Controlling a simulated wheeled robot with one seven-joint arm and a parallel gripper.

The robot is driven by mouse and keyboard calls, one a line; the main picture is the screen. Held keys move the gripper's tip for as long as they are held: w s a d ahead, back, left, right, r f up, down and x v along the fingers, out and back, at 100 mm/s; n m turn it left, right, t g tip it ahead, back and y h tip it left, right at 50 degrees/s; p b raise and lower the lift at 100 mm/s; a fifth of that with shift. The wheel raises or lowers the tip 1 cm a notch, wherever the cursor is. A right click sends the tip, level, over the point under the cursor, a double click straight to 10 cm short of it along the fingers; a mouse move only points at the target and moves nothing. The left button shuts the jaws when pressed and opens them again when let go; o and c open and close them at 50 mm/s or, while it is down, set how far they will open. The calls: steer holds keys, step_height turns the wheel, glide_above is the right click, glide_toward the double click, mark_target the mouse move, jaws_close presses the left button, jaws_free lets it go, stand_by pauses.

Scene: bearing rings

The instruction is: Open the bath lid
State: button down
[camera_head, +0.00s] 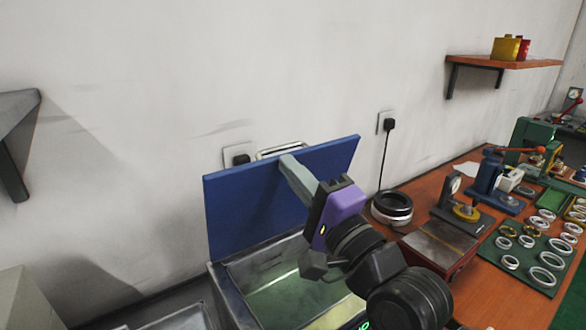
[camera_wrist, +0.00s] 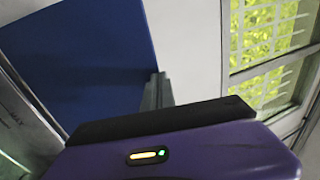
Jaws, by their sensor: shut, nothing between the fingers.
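The blue bath lid (camera_head: 240,212) stands raised at the back of the bath, close to the wall, with its inner face showing. A metal handle (camera_head: 281,149) shows at its top edge. The bath (camera_head: 290,288) is open below it, with greenish liquid or floor visible inside. My gripper (camera_head: 288,165) is shut and empty, its grey fingers reaching up to the lid's upper part; I cannot tell whether they touch it. In the wrist view the lid (camera_wrist: 80,60) fills the left side and the shut fingers (camera_wrist: 158,88) are at its right edge.
A wooden bench (camera_head: 500,292) to the right holds a black and silver ring stack (camera_head: 392,207), a red-sided plate (camera_head: 440,247), a blue press (camera_head: 495,180) and a green mat (camera_head: 513,268) with several rings. A wall shelf (camera_head: 505,63) is at upper right, a grey bracket (camera_head: 15,135) at left.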

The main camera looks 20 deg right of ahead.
mark_target(273, 148)
steer(key=shift+r, duration=0.1)
steer(key=shift+g, duration=0.8)
steer(key=shift+r+p+x, duration=0.15)
steer(key=shift+p+x, duration=1.45)
steer(key=shift+p, duration=0.35)
steer(key=shift+r+p+x, duration=0.15)
steer(key=shift+p+x, duration=1.45)
steer(key=shift+p, duration=0.35)
steer(key=shift+d, duration=0.1)
steer(key=shift+s, duration=0.15)
